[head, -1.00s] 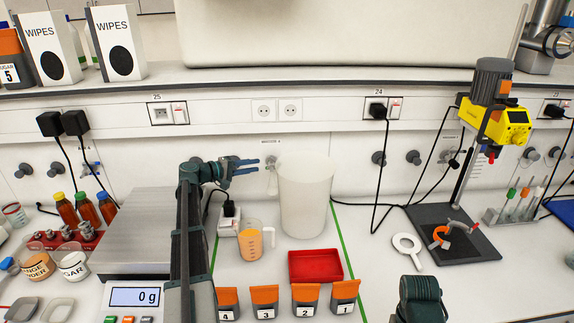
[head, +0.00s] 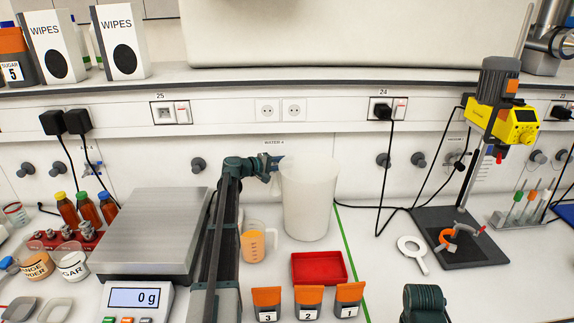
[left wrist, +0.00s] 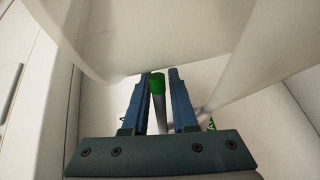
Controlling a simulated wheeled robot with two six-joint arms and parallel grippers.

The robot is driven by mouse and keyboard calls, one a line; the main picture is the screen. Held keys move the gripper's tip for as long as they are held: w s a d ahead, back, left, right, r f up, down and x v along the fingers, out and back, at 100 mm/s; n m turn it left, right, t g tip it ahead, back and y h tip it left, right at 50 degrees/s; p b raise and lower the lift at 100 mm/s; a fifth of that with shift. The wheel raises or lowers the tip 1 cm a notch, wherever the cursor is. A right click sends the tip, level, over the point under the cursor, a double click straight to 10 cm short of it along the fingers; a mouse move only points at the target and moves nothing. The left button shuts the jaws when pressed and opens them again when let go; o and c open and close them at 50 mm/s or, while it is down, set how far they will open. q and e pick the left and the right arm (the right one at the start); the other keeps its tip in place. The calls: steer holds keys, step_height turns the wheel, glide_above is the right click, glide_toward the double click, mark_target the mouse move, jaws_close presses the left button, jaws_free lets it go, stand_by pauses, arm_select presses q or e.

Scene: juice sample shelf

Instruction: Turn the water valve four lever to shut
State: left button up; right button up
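My left gripper (head: 274,169) is at the back wall, under a small wall label (head: 273,141) and beside the large white jug (head: 308,200). In the left wrist view the two blue fingers (left wrist: 162,85) are open. A green-tipped grey part (left wrist: 157,84), seemingly the valve, shows between them with a gap on its right; whether it touches the left finger I cannot tell. The jug's pale wall (left wrist: 255,65) is close to the fingers. In the head view the valve is hidden by the gripper and jug. Only my right arm's link shows; its gripper is out of view.
An orange measuring jug (head: 253,244) and a red tray (head: 318,268) stand in front of the white jug. A scale (head: 150,235) is left of my arm. Dark wall knobs (head: 198,165) line the wall. A stirrer stand (head: 465,240) is at right.

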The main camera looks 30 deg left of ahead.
arm_select(q)
jaws_close()
steer(key=shift+d, duration=0.1)
stand_by(1.4)
